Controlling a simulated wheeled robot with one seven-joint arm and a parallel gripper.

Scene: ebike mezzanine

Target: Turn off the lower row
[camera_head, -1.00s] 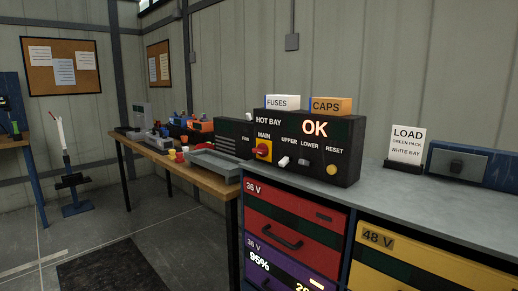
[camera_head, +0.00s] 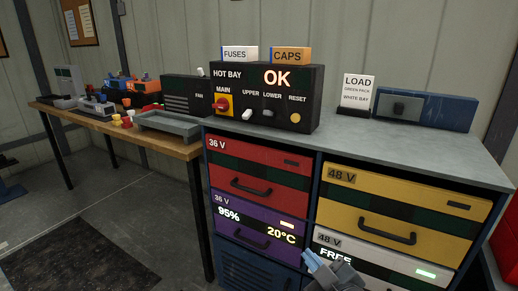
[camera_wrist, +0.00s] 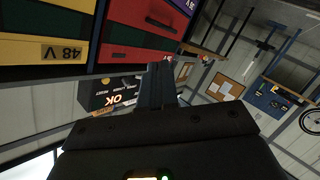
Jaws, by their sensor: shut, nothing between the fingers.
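FUSES (camera_head: 240,54) and CAPS (camera_head: 291,55) boxes sit on the panel. A LOAD sign (camera_head: 358,90) and a blue box (camera_head: 450,112) stand to its right. Air before the panel is clear.

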